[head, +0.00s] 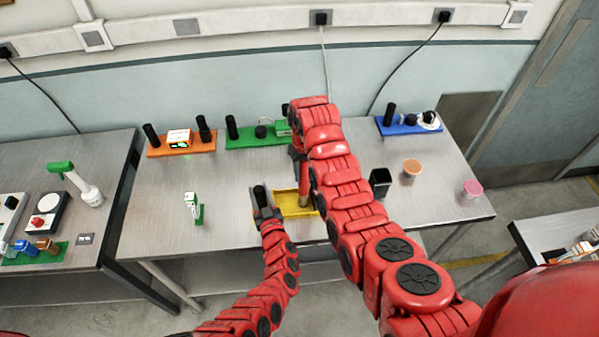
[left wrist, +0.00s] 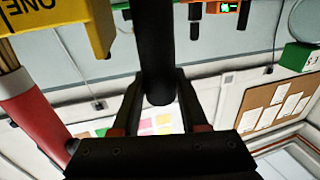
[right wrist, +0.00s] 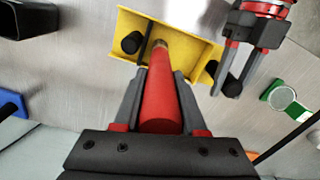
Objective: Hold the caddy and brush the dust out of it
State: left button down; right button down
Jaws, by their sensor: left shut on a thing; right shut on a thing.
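The yellow caddy (head: 291,203) sits on the middle table near its front edge, with black posts at its ends. My left gripper (head: 264,204) is shut on its left post, seen upside down in the left wrist view (left wrist: 157,65). My right gripper (head: 298,155) is shut on the red handle of the brush (right wrist: 160,95). The brush points down, its bristle end (head: 304,190) at the caddy; whether it touches the floor of the caddy cannot be told. The right arm hides the caddy's right end in the head view. No dust can be made out.
Orange (head: 182,145), green (head: 245,138) and blue (head: 405,126) caddies stand along the back. A black cup (head: 381,183), an orange-lidded jar (head: 412,168) and a pink-lidded jar (head: 472,187) stand right. A small green-and-white item (head: 194,207) stands left; bare tabletop surrounds it.

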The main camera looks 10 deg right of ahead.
jog(key=shift+d, duration=0.3)
jog(key=shift+r, duration=0.1)
jog(key=shift+r, duration=3.45)
pick_arm(q)
jog(key=shift+c, duration=1.7)
grip_release()
